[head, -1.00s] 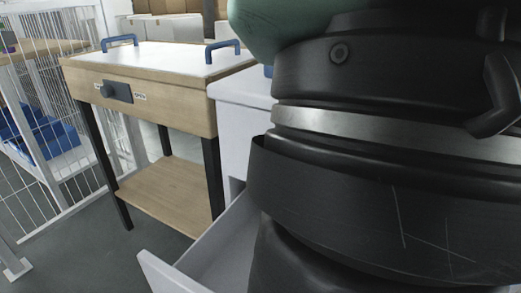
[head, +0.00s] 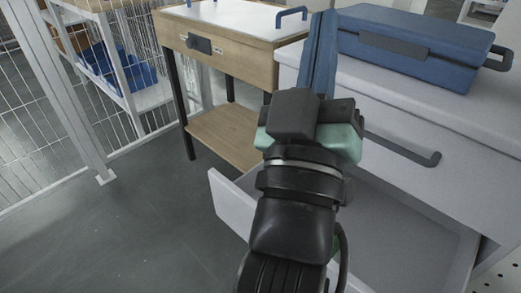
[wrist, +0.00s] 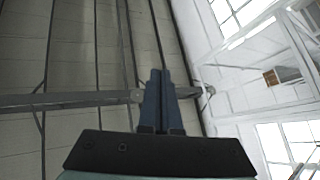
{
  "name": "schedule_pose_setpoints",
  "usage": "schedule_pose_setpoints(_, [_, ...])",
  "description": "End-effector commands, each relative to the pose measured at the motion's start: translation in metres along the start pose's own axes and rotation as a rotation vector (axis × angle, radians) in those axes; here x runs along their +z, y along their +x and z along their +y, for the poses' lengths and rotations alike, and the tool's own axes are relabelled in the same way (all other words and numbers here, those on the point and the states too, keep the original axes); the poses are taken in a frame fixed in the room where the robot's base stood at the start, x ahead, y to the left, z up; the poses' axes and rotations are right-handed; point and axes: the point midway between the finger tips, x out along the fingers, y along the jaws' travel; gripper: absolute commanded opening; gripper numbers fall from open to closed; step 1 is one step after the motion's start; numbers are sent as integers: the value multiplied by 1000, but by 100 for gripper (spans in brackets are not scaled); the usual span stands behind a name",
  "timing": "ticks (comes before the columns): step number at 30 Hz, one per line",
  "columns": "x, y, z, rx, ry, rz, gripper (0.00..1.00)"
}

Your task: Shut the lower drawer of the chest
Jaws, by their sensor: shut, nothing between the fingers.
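The white chest (head: 460,105) stands at the right in the head view. Its lower drawer (head: 232,208) is pulled out, with its pale grey inside visible to the right of my arm. A dark bar handle (head: 405,150) is on the chest's upper front, above the open drawer. My gripper (head: 325,18) points upward in front of the chest, with its blue fingers together and nothing between them. My arm hides part of the drawer. In the wrist view my shut fingers (wrist: 161,75) point at the ceiling, and no chest shows there.
A blue case (head: 415,45) lies on top of the chest. A white wire fence (head: 60,110) runs along the left. The grey floor (head: 130,235) left of the drawer is clear.

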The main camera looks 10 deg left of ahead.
Motion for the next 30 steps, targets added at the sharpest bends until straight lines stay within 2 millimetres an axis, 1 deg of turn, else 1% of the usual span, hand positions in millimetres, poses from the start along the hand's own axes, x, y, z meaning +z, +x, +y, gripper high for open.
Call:
schedule_pose_setpoints(1, [30,-13,-23,-38,-85,-50,0])
schedule_pose_setpoints(2, [44,-21,-34,-59,-141,-71,0])
schedule_pose_setpoints(3, [64,-34,-51,-90,-218,-97,0])
schedule_pose_setpoints(5, [91,-56,-76,-145,-336,-128,0])
schedule_pose_setpoints(6, [108,-73,-92,-187,-413,-146,0])
schedule_pose_setpoints(8, [132,-102,-117,-255,-525,-163,0])
schedule_pose_setpoints(9, [146,-123,-134,-304,-597,-169,0])
schedule_pose_setpoints(11, [163,-156,-157,-377,-697,-170,0])
schedule_pose_setpoints(12, [172,-177,-170,-424,-757,-165,0])
schedule_pose_setpoints(14, [182,-207,-188,-490,-834,-153,0])
schedule_pose_setpoints(15, [187,-225,-198,-528,-877,-142,0])
schedule_pose_setpoints(18, [193,-260,-216,-600,-955,-114,0])
schedule_pose_setpoints(21, [195,-278,-225,-637,-996,-95,0])
schedule_pose_setpoints(23, [196,-282,-228,-646,-1007,-88,0])
schedule_pose_setpoints(26, [198,-278,-231,-646,-1010,-86,0])
schedule_pose_setpoints(30, [204,-263,-239,-643,-1009,-84,0])
